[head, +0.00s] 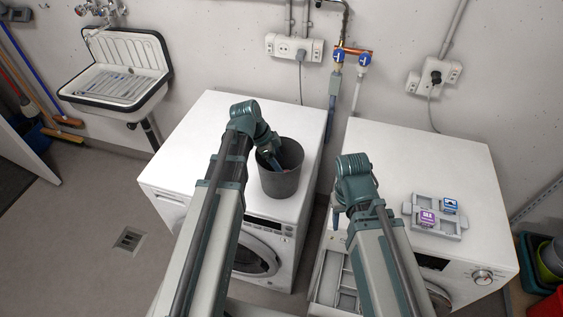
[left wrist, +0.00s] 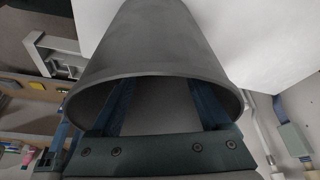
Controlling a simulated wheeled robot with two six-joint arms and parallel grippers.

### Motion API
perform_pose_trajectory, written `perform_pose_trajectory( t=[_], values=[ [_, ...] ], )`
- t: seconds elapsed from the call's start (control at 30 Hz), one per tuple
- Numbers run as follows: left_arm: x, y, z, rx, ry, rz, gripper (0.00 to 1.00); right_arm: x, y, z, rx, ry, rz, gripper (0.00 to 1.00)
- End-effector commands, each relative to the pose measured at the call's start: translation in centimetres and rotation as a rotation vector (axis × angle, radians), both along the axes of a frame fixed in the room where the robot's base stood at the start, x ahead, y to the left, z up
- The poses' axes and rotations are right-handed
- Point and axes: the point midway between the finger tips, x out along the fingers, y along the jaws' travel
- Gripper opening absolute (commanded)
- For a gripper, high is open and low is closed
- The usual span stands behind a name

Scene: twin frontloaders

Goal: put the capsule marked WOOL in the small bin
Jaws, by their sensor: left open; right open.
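The small dark grey bin (head: 281,184) stands upright on the left machine. My left gripper (head: 273,161) is at its mouth with its fingers reaching inside. In the left wrist view the bin (left wrist: 160,45) fills the upper middle, and the open fingers (left wrist: 160,105) sit apart within its rim with nothing seen between them. The bin's floor is hidden. I see no capsule that I can read as WOOL. A purple capsule (head: 428,218), its lettering too small to read surely, and a blue capsule (head: 450,205) sit in a grey tray (head: 422,228). My right gripper (head: 338,216) is open and empty, partly hidden by its arm.
The tray stands on the right machine (head: 425,160), whose top is otherwise mostly clear. Its detergent drawer (head: 333,270) is pulled out below my right gripper. The left machine (head: 205,140) is clear around the bin. A sink (head: 118,75) hangs at the back left.

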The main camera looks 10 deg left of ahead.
Motion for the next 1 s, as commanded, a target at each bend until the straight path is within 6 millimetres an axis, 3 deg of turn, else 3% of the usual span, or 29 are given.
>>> perform_pose_trajectory(
  t=[0.03,0.5,1.0],
  values=[
    [-0.1,0.3,1.6,0.000,0.000,0.001,0.80,0.0,0.0,1.6,0.000,0.000,0.000,0.50],
    [-1.2,3.0,8.3,0.000,0.000,0.001,0.80,0.0,0.0,8.3,0.000,0.000,0.002,0.50],
    [-1.3,3.5,9.0,0.000,0.000,0.000,0.80,0.0,0.0,9.0,0.000,0.000,0.002,0.50]
  ],
)
